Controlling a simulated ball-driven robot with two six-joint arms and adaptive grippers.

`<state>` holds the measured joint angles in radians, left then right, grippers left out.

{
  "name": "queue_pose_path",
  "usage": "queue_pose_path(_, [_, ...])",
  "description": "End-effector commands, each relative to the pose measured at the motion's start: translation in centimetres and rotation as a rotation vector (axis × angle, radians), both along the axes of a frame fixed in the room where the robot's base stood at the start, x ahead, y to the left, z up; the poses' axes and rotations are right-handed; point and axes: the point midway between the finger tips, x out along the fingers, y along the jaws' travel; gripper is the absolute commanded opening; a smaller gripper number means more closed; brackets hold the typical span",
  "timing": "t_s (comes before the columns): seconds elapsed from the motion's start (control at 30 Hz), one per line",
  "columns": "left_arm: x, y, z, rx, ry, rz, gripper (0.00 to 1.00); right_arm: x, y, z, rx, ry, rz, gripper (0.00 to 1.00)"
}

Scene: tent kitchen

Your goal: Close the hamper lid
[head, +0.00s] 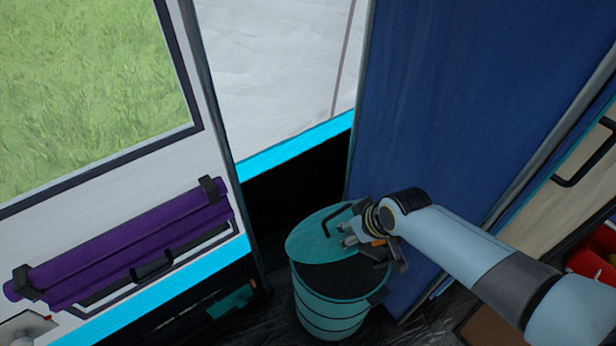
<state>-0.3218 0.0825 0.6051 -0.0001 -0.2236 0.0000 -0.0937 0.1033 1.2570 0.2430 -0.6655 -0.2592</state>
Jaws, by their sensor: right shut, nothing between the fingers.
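The hamper (327,308) is a round teal bin with dark bands, standing on the floor at the lower middle of the head view. Its teal lid (306,239) is raised and tilted, with a dark handle near its top right. The dark inside of the hamper shows below the lid. My right gripper (347,234) is shut and empty. It is at the right part of the lid, above the hamper's opening; I cannot tell whether it touches the lid. My left gripper is not in view.
A blue fabric panel (440,110) hangs behind and right of the hamper. A purple roll (125,245) is strapped to the tent wall at left. A cabinet with a dark handle (585,155) and a red container (592,262) are at the right edge.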

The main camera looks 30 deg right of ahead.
Motion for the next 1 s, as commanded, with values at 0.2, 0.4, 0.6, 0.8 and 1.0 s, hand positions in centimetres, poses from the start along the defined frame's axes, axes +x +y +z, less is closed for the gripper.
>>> queue_pose_path(0.2, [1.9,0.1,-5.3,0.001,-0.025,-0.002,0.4,-3.0,-0.4,-4.6,0.026,-0.18,0.0,0.0])
queue_pose_path(0.4, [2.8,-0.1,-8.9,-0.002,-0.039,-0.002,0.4,-4.3,-0.6,-6.9,0.045,-0.312,-0.002,0.0])
queue_pose_path(0.6, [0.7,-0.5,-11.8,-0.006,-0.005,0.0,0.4,-5.0,-0.7,-8.7,0.045,-0.328,0.001,0.0])
queue_pose_path(0.8, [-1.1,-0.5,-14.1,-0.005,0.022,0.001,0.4,-5.6,-0.7,-10.4,0.046,-0.326,0.001,0.0])
queue_pose_path(1.0, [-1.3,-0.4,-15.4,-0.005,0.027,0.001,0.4,-5.8,-0.8,-11.4,0.046,-0.328,0.001,0.0])
